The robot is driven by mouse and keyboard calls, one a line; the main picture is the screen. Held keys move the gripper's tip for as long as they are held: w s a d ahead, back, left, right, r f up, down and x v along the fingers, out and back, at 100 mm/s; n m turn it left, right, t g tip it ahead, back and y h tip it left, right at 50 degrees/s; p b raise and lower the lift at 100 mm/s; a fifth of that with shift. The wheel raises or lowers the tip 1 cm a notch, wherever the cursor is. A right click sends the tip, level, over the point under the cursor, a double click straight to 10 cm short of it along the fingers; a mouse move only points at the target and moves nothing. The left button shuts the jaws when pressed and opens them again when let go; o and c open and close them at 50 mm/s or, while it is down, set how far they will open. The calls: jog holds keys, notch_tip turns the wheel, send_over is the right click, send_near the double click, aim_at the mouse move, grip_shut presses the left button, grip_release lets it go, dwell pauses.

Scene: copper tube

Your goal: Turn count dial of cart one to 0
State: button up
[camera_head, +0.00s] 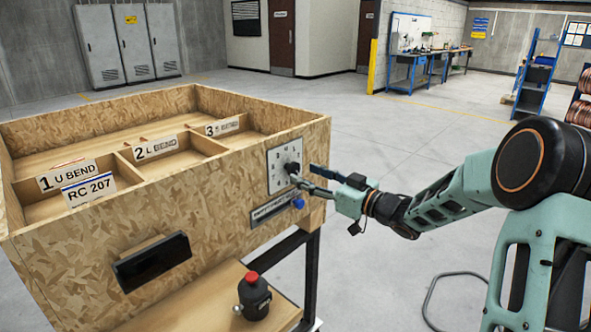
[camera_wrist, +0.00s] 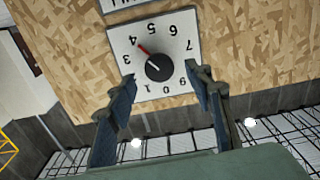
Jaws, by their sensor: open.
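The count dial (camera_head: 278,178) is a white square plate with black digits on the front of the wooden cart, near its right corner. In the wrist view the dial (camera_wrist: 178,42) has a round black knob (camera_wrist: 159,67) with a red pointer (camera_wrist: 145,48), which points up-left at about the 4. The 0 is at the lower edge of the plate. My gripper (camera_head: 304,176) is in front of the dial, partly hiding it. In the wrist view my gripper (camera_wrist: 162,80) is open, its fingers below and to either side of the knob, with nothing between them.
The cart (camera_head: 205,212) has compartments labelled 1, 2 and 3.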

aim_at(296, 171)
jog(key=x, duration=0.5)
jog(key=c, duration=1.2)
jog(key=shift+o, duration=0.2)
jog(key=shift+f+n+b, duration=0.15)
jog(key=shift+n+b, duration=0.15)
jog(key=shift+b, duration=0.1)
